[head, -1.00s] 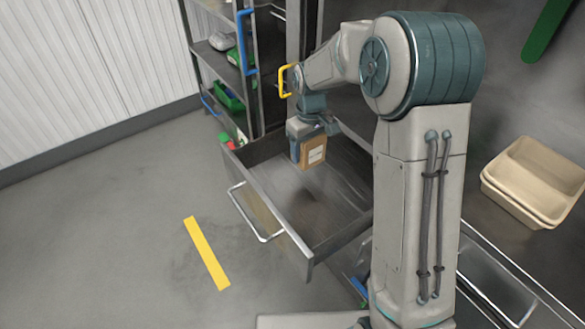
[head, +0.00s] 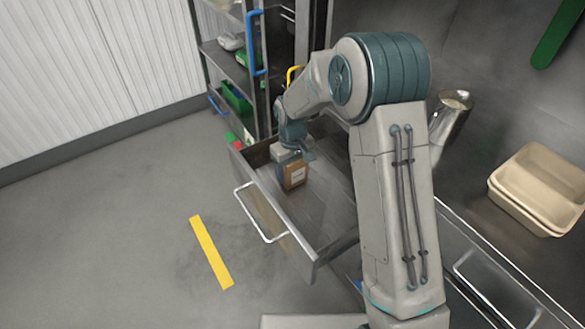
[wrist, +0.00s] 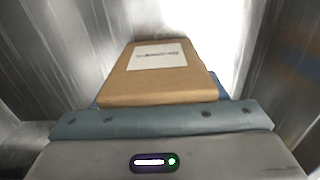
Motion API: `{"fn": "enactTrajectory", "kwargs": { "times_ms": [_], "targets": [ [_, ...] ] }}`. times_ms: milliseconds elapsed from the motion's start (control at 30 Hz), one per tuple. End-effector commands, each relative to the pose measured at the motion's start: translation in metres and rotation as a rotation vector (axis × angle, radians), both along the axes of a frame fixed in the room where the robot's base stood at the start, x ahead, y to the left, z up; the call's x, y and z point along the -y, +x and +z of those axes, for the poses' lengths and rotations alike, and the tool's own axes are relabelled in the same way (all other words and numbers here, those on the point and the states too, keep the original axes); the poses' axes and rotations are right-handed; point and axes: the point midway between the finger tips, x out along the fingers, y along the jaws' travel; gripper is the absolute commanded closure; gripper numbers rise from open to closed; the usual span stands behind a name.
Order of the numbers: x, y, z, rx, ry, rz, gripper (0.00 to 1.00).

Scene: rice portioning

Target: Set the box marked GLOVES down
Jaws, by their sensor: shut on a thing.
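A brown cardboard box (head: 294,175) with a white label is held at the end of my arm, inside an open metal drawer (head: 335,247). The label's print is too small to read. In the wrist view the box (wrist: 150,88) sits right in front of my gripper (wrist: 160,105), with metal drawer walls on both sides. My gripper (head: 287,158) is shut on the box. The fingertips are mostly hidden. The box is low in the drawer, but I cannot tell whether it touches the drawer floor.
A shelf rack with a green bin (head: 236,98) stands behind the drawer. Stacked beige tubs (head: 540,190) and a metal container (head: 449,118) stand on the counter at right. A yellow stripe (head: 211,252) marks the clear floor at left.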

Motion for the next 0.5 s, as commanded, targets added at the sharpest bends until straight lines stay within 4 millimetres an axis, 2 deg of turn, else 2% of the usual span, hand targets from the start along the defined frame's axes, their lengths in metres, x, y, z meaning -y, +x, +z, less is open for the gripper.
{"fn": "enactTrajectory", "kwargs": {
  "times_ms": [100, 133, 200, 500],
  "targets": [
    [0.0000, 0.0001, -0.0040, 0.000, 0.000, 0.000, 0.63],
    [0.0001, 0.0001, -0.0033, 0.000, 0.000, 0.000, 0.29],
    [0.0001, 0.0001, -0.0027, 0.000, 0.000, 0.000, 0.13],
    [0.0001, 0.0001, -0.0010, 0.000, 0.000, 0.000, 0.13]
  ]
}}
